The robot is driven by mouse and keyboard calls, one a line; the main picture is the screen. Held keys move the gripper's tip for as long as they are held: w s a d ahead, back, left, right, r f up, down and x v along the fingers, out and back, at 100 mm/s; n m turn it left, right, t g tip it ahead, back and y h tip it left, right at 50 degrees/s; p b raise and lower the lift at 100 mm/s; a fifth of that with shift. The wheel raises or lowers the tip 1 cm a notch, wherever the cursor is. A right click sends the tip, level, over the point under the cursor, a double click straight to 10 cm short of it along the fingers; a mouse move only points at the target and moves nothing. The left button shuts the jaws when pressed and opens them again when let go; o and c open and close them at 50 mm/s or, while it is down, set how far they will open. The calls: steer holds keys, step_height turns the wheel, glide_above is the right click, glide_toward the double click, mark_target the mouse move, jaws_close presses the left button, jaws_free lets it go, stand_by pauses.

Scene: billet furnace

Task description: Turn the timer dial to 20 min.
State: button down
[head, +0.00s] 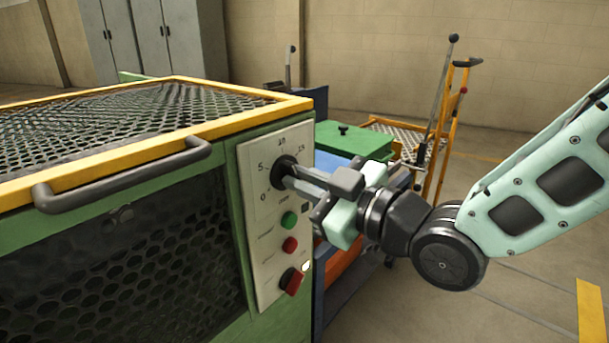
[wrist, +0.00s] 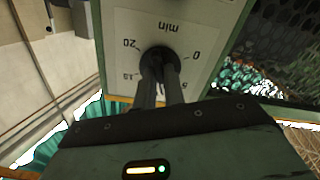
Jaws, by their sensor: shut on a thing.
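The black timer dial (head: 281,165) is on the white control panel (head: 263,250) of the green machine. In the head view the marks 0, 5, 10 and 15 show around it. My gripper (head: 291,173) reaches in from the right with its fingers shut on the dial's knob. In the wrist view the panel appears upside down, with the dial (wrist: 157,54) between the fingertips of my gripper (wrist: 160,68). There 20 and "min" show, with 0 at the right. The fingers cover the knob, so I cannot tell where its pointer stands.
Below the dial are a green button (head: 289,220), a red button (head: 290,244) and a red-and-black switch (head: 291,281). A handle bar (head: 125,177) juts from the machine's front. A green-topped bench and an orange trolley (head: 447,130) stand behind my arm.

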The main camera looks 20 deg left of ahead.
steer(key=m+p, duration=1.3)
steer(key=m, duration=1.5)
steer(key=shift+s+m+p, duration=0.1)
steer(key=shift+m+p, duration=0.2)
stand_by(0.3)
steer(key=c, duration=1.5)
jaws_free()
steer(key=shift+d, duration=0.1)
